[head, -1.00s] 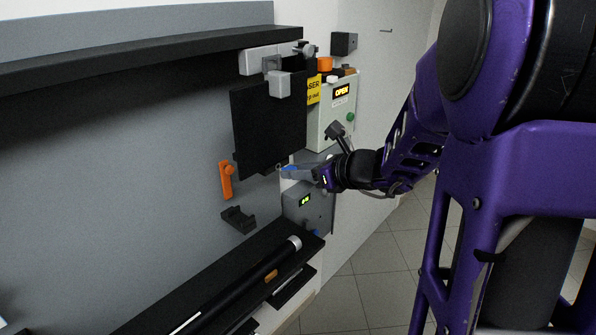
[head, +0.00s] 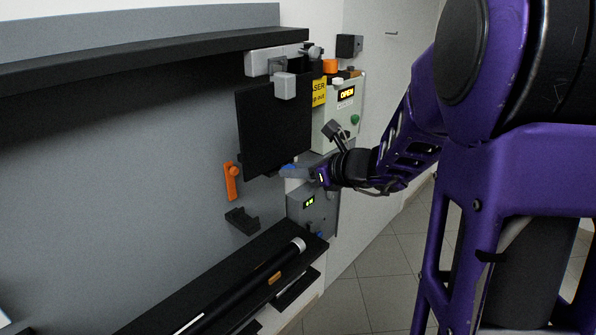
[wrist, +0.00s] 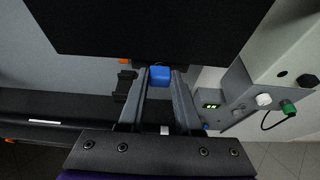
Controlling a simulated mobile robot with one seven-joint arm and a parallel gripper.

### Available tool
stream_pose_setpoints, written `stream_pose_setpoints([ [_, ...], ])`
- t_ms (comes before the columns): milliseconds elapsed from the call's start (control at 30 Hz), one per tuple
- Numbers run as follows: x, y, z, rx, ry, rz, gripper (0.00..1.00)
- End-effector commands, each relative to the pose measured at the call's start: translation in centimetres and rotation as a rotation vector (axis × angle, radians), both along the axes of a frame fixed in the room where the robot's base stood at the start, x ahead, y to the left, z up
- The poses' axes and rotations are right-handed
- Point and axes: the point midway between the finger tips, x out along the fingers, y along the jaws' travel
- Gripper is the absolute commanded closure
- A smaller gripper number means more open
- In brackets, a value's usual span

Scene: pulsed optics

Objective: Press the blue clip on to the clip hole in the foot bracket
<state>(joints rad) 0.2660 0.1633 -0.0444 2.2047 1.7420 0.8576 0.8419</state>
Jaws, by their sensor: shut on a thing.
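The blue clip (wrist: 160,76) is between the fingertips of my gripper (wrist: 159,78) in the wrist view, just below the lower edge of a large black panel (wrist: 150,25). My gripper is shut on it. In the head view the blue clip (head: 288,167) shows as a small blue spot at my gripper's tips (head: 285,171), close to the panel's lower right corner. A small black bracket (head: 242,221) is on the grey wall, lower left of the gripper; I cannot tell whether it is the foot bracket. I cannot make out the clip hole.
An orange piece (head: 231,181) is on the wall left of the panel. A control box reading OPEN (head: 343,108) and a grey box with a green display (head: 312,208) stand close to the right. A dark shelf (head: 215,285) with a black tube runs below.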

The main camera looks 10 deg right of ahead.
Motion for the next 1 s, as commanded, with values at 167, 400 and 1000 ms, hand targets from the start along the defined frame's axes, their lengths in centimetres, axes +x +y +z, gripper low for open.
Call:
stream_pose_setpoints([
  [167,0.02,0.03,0.03,0.001,-0.001,0.0,1.0],
  [400,0.21,0.16,0.01,0.0,0.0,0.001,1.0],
  [1000,0.66,0.45,0.0,-0.001,0.001,0.0,0.32],
])
